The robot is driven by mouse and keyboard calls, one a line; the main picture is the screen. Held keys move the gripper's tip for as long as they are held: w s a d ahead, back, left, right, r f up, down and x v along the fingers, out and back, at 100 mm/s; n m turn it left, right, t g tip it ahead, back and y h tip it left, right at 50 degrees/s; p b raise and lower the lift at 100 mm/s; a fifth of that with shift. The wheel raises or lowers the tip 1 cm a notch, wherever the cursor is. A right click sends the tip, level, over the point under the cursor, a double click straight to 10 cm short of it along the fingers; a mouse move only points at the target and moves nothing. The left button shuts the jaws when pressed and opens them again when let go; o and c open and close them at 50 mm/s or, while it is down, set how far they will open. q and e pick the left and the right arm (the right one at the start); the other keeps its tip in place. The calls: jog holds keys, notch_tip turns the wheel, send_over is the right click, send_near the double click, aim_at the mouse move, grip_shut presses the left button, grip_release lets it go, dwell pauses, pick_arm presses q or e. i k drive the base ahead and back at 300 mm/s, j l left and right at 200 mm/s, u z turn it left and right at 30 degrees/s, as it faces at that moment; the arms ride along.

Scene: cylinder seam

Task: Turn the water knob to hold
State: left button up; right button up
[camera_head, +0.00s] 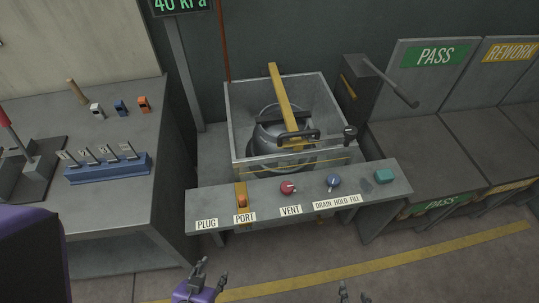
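The blue water knob (334,181) sits on the grey control panel (390,207) above the label DRAIN HOLD FILL (337,202). Its pointer is too small to read for certain. My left gripper (210,277) is at the bottom edge, in front of and below the panel, fingers apart and empty. My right gripper (354,294) shows only its fingertips at the bottom edge, apart, below the knob in the picture. Neither gripper touches the knob.
A red vent knob (288,187), an orange port piece (242,200) and a green button (384,176) share the panel. Behind stands a grey tank (245,130) holding a metal cylinder (272,142) under a yellow bar (279,90). A tool bench (125,195) is left; PASS and REWORK bays (432,146) are right.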

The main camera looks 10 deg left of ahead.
aim_at(332, 180)
jog(key=z, duration=0.4)
jog(key=k+j+z, duration=0.1)
jog(key=z, duration=0.3)
jog(key=k+z, duration=0.15)
jog(key=z, duration=0.25)
jog(key=k+z, duration=0.15)
jog(key=z, duration=0.25)
